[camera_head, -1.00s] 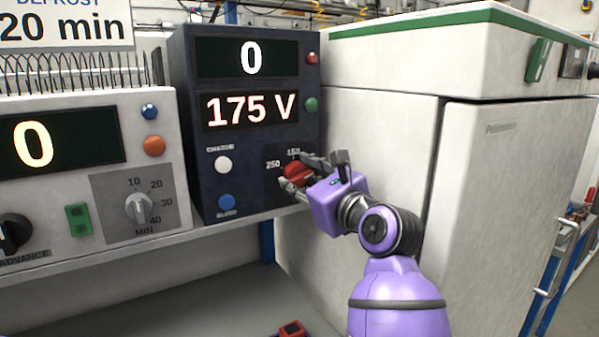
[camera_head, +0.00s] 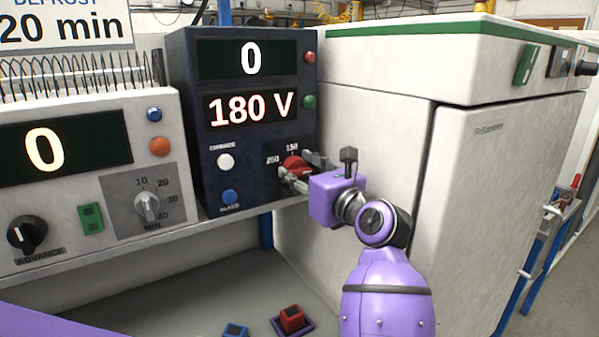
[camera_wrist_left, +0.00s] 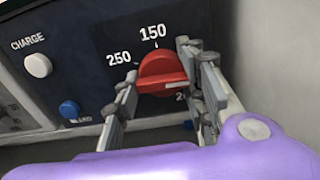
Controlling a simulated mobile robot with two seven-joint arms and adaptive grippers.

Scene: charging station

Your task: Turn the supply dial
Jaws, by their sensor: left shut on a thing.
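The supply dial (camera_head: 294,165) is a red knob on the lower right of the dark blue supply unit, beside the marks 150 and 250. The unit's lower display (camera_head: 250,109) reads 180 V and its upper display (camera_head: 251,59) reads 0. My left gripper (camera_head: 293,175) is at the dial, its grey fingers on either side of the knob and closed on it. In the left wrist view the red dial (camera_wrist_left: 161,70) sits between the two fingers, its pointer bar tilted slightly. The fingers hide part of the lower scale. My right gripper is not in view.
A white CHARGE button (camera_head: 226,161) and a blue button (camera_head: 230,197) are left of the dial. A white timer unit (camera_head: 90,190) stands farther left. A large white cabinet (camera_head: 480,190) is close on the right. A red block (camera_head: 291,318) lies below.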

